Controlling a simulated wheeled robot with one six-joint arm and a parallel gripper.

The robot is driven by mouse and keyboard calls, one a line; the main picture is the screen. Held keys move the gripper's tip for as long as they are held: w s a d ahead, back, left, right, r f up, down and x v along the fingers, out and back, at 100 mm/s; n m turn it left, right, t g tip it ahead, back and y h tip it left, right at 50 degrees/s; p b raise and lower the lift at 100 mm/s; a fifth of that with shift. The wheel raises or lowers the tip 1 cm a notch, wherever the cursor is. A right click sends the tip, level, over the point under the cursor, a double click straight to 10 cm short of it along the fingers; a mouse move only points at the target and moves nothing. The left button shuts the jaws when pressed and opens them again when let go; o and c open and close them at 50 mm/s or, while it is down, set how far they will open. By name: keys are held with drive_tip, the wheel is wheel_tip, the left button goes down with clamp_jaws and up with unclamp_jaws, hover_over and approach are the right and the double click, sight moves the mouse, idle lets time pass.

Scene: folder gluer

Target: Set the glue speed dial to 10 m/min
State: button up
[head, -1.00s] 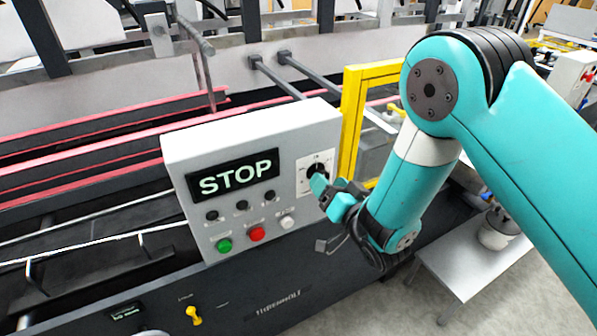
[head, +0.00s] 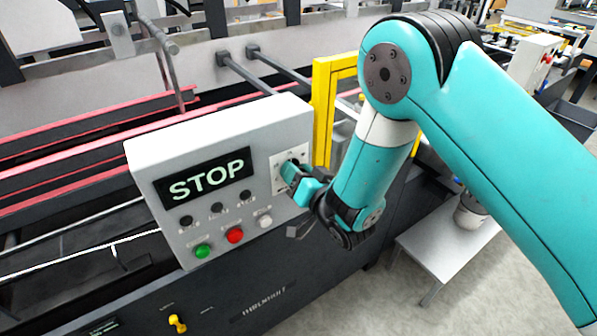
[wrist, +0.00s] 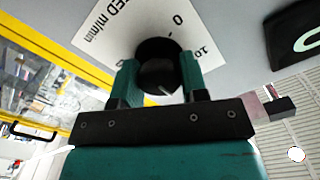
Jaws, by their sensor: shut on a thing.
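The glue speed dial (wrist: 160,68) is a round black knob on a white scale plate (wrist: 101,30) in the wrist view. The plate shows part of "SPEED m/min", a 0 and a 10. A light pointer mark shows on the lower part of the knob's face, but the value it points at cannot be read. My gripper (wrist: 160,76) is shut on the knob, with a teal finger on each side. In the head view the gripper (head: 290,172) is at the plate on the right of the grey control box (head: 290,118) and hides most of the knob.
The box carries a display (head: 203,177) reading STOP, several small black knobs, a green button (head: 202,251), a red button (head: 235,235) and a white button (head: 265,220). A yellow frame (head: 322,110) stands close behind the box's right edge.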

drive_tip(key=shift+f+n+b, duration=0.1)
drive_tip(key=shift+n+b, duration=0.2)
drive_tip(key=shift+b, duration=0.1)
drive_tip(key=shift+f+n+b, duration=0.15)
drive_tip(key=shift+n+b, duration=0.75)
drive_tip(key=shift+b, duration=0.3)
drive_tip(key=n+b, duration=0.2)
drive_tip(key=shift+n, duration=0.3)
drive_tip(key=n+b, duration=0.2)
drive_tip(key=n, duration=0.1)
drive_tip(key=shift+n, duration=0.3)
drive_tip(key=shift+r+n+b, duration=0.2)
drive_tip(key=shift+n+b, duration=0.15)
drive_tip(key=shift+n, duration=1.15)
drive_tip(key=o, duration=0.9)
drive_tip(key=shift+s, duration=0.1)
